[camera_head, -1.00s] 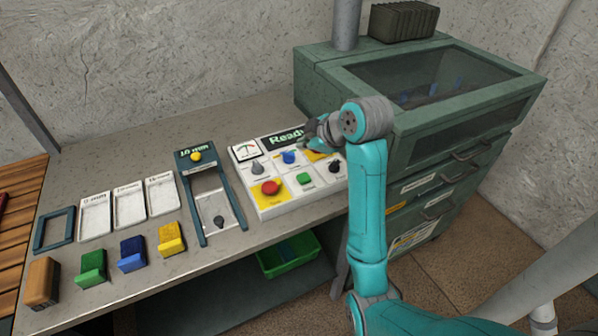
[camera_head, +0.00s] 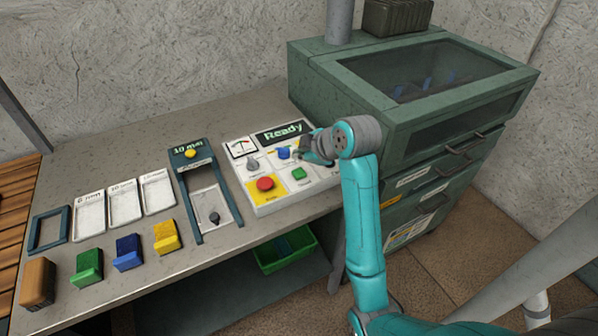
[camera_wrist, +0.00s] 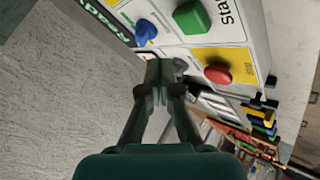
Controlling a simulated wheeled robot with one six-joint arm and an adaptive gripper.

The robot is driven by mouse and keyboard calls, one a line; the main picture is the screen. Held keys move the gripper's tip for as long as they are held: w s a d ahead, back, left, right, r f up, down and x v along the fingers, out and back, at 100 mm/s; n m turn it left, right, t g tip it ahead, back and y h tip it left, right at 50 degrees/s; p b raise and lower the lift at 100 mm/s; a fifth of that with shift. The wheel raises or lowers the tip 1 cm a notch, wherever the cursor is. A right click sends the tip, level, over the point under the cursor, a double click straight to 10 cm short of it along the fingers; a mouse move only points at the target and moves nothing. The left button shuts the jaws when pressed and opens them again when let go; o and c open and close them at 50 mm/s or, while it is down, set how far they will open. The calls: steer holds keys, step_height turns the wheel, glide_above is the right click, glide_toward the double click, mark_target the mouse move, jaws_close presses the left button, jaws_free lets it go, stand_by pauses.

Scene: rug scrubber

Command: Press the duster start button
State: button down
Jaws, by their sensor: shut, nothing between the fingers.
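The white control panel (camera_head: 275,201) lies on the workbench. Its green button (camera_head: 298,173) sits near the front edge; in the wrist view the green button (camera_wrist: 190,17) stands beside a partly cut-off label beginning "Sta". The red button (camera_head: 265,184) is on a yellow field, and also shows in the wrist view (camera_wrist: 217,74). A blue knob (camera_head: 283,153) is behind the green button. My gripper (camera_head: 304,146) is over the panel's right part, right of the blue knob. In the wrist view my gripper (camera_wrist: 163,72) is shut and empty, apart from the green button.
The panel screen (camera_head: 280,132) reads "Ready". A grey knob (camera_head: 252,164) is on the panel's left. A dark green cabinet (camera_head: 330,75) stands behind and right of my arm. A frame with a yellow knob (camera_head: 190,153) and coloured blocks (camera_head: 128,252) lie to the left.

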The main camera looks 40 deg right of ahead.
mark_target(300, 174)
steer(key=shift+f, duration=1.6)
steer(key=shift+f, duration=0.1)
steer(key=shift+f, duration=0.3)
steer(key=shift+f, duration=0.55)
stand_by(1.0)
steer(key=shift+r, duration=0.95)
steer(key=shift+r, duration=2.5)
